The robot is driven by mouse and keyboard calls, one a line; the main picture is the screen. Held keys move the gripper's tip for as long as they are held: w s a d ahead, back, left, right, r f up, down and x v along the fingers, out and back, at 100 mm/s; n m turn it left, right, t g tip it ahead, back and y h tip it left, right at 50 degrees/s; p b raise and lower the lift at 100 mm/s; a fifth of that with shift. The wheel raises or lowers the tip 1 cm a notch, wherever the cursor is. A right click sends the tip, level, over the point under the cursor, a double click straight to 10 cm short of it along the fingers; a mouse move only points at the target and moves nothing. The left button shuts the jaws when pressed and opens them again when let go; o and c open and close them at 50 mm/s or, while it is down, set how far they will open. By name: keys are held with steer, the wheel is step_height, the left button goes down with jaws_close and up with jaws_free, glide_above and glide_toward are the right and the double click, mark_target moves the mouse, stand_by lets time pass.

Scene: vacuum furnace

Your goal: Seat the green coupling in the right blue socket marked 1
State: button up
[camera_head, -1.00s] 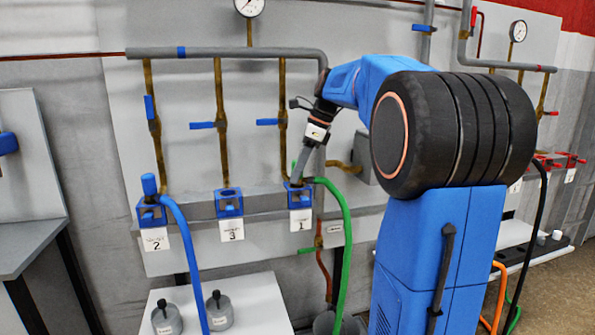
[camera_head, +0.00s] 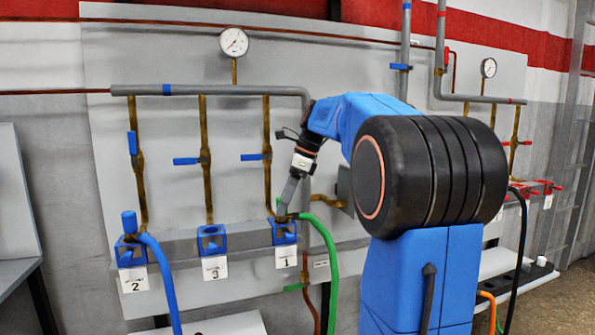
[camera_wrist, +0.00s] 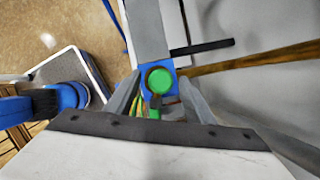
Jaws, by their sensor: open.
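The green coupling (camera_wrist: 160,81) shows in the wrist view as a round green top, framed by the blue of the socket marked 1 (camera_wrist: 150,67). It appears to sit in that socket; its depth is hidden. In the head view, the blue socket (camera_head: 290,238) is on the wall ledge above its label "1" (camera_head: 286,257). The green hose (camera_head: 331,262) arches out to the right and hangs down. My gripper (camera_head: 283,211) is right above this socket, pointing down. In the wrist view its open fingers (camera_wrist: 159,78) stand on either side of the coupling.
Socket 3 (camera_head: 211,242) looks empty. Socket 2 (camera_head: 131,256) holds a blue coupling (camera_head: 129,223) with a blue hose (camera_head: 166,285). Brass pipes with blue valve handles (camera_head: 253,157) rise behind the ledge. Red sockets (camera_head: 540,187) and a black hose (camera_head: 519,250) are at the right.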

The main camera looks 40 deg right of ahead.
steer(key=v, duration=1.5)
steer(key=shift+r, duration=0.2)
steer(key=shift+s, duration=0.1)
steer(key=s+a+f+n+h, duration=0.2)
steer(key=s+a+f+n, duration=0.95)
steer(key=a+f, duration=0.3)
steer(key=s+a+f+n+t, duration=0.1)
steer(key=s+a+f+n, duration=0.2)
steer(key=s+f+n, duration=0.4)
steer(key=s+a+f+n+t+h, duration=0.1)
steer(key=s+a+f+n, duration=0.2)
steer(key=f, duration=1.2)
steer(key=s+n, duration=0.3)
steer(key=s, duration=0.1)
steer(key=shift+s+a+n+h, duration=0.3)
steer(key=shift+s+n, duration=0.05)
steer(key=shift+s, duration=0.05)
steer(key=shift+r, duration=0.1)
